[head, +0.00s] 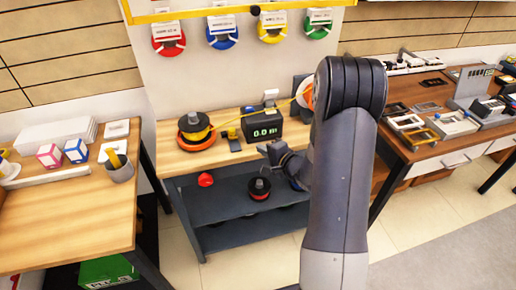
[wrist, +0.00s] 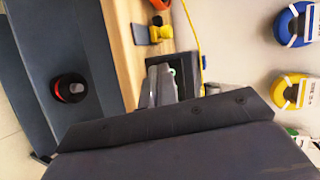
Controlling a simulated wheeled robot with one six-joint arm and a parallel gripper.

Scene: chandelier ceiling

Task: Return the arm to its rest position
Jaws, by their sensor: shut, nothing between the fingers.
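My arm (head: 342,170) rises tall through the middle right of the head view, bent at the top. My gripper (head: 268,150) shows to the left of the arm, in front of the middle workbench and above its lower shelf. In the wrist view its fingers (wrist: 158,85) are close together beyond the dark gripper body, with nothing held between them. The arm hides part of the workbench's right end.
The middle workbench (head: 178,159) carries spools (head: 195,125) and a digital display (head: 265,132). A black-and-red spool (head: 259,186) sits on its lower shelf (head: 222,208). Side tables stand left (head: 60,225) and right (head: 405,92). Coloured coils (head: 221,40) hang on the wall.

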